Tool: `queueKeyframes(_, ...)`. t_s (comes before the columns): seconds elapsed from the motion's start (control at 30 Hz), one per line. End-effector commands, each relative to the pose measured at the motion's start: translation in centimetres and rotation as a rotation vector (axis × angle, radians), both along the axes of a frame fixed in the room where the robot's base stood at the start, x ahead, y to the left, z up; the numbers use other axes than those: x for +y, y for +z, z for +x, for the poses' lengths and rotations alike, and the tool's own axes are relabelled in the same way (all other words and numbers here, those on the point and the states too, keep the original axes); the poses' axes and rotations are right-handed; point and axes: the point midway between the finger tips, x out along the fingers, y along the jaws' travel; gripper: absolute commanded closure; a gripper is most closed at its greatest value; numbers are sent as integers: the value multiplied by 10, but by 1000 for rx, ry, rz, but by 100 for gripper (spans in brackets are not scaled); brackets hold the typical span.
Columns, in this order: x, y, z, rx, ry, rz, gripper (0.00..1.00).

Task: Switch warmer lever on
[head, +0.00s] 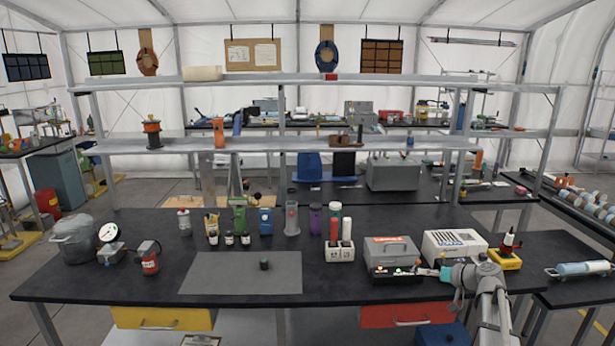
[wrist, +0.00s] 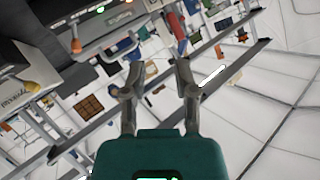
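The warmer (head: 390,252) is a grey box with a red label and a dark front panel, standing at the right of the near bench. A green light shows on its panel in the head view. In the wrist view a dark panel with green lights (wrist: 100,9) is at the top left, and a short orange-tipped lever (wrist: 75,45) sticks out below it. My gripper (head: 428,272) is just in front of the warmer's right front. In the wrist view its fingers (wrist: 160,72) are apart with nothing between them; the lever is left of them. Contact cannot be told from the head view.
A white device (head: 455,244) stands right of the warmer, with a red-and-black tool on a yellow base (head: 507,252) beyond it. A white socket block (head: 339,252) is left of the warmer. A grey mat (head: 225,275) carries one small dark cylinder (head: 264,264).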

Motion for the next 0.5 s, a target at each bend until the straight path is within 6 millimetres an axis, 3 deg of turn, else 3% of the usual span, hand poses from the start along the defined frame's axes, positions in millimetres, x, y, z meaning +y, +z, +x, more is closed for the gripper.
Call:
queueKeyframes(0.27, 52, -26, -26, 158, 47, -50, 62)
queueKeyframes(0.5, 118, -64, -76, 405, 79, -159, 62)
